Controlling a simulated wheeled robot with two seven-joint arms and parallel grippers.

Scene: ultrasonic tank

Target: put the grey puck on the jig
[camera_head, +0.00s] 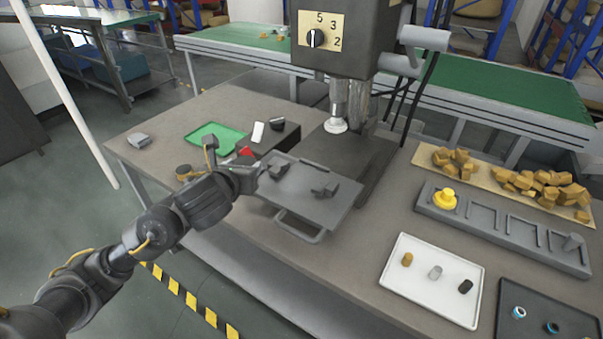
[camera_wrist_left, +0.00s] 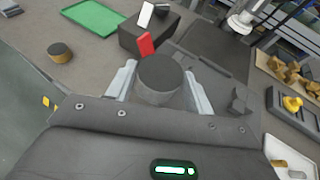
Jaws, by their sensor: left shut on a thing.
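The grey puck (camera_wrist_left: 160,80), a short round cylinder with a dark top, is between the two fingers of my left gripper (camera_wrist_left: 160,92) in the left wrist view. My left gripper also shows in the head view (camera_head: 268,173), shut on the puck, over the left end of a grey plate (camera_head: 337,201) that looks like the jig. This plate has a front handle and a small dark block (camera_head: 325,191) on it. I cannot tell whether the puck touches the plate. My right gripper is out of view.
A drill press (camera_head: 345,45) stands behind the plate. A white tray (camera_head: 401,285), a grey rack (camera_head: 482,229) and wood blocks lie right.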

